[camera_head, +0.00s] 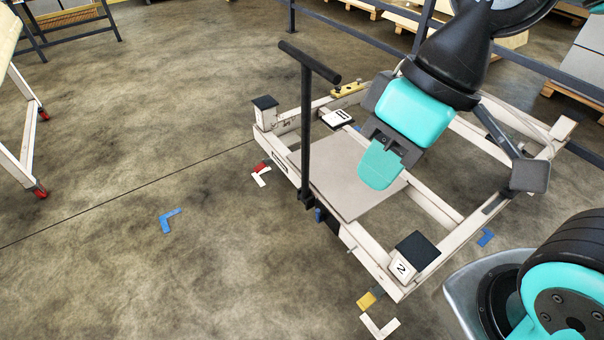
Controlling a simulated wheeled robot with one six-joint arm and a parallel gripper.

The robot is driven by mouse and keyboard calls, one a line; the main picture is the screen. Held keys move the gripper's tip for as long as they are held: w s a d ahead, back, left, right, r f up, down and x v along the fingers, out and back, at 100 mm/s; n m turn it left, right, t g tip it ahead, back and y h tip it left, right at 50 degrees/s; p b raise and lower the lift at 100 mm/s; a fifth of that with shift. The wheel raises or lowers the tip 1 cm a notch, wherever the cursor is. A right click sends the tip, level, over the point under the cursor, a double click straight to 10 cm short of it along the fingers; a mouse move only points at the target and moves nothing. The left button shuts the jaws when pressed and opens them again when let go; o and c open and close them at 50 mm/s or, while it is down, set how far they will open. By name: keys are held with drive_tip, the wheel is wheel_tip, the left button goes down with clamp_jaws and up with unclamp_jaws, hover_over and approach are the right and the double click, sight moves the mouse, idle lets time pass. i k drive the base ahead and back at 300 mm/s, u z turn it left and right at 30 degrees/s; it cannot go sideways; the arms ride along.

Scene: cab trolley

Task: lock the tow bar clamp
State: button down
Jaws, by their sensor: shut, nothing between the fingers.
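The tow bar (306,120) is a black T-handled bar. It stands nearly upright at the near left side of a white trolley frame (376,250). Its foot sits in a dark bracket (307,198) on the frame. A small blue part (318,214) shows beside the foot; I cannot tell whether it is the clamp or how it is set. My gripper (381,165), teal and black, points down over the trolley deck, to the right of the tow bar and apart from it. Its teal fingers are together and nothing shows between them. The gripper and arm hide part of the frame behind.
A grey plate (348,178) lies inside the frame. Black-topped corner posts (416,252) stand up from it. A yellow part (348,89) sits on the far rail. Another frame with red casters (40,192) stands at left. Open floor lies between.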

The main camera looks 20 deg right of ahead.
sight(319, 218)
drive_tip(key=k, duration=1.2)
drive_tip(key=u, duration=0.8)
drive_tip(key=i, duration=1.4)
drive_tip(key=z, duration=0.55)
drive_tip(key=i, duration=0.45)
drive_tip(key=z, duration=0.25)
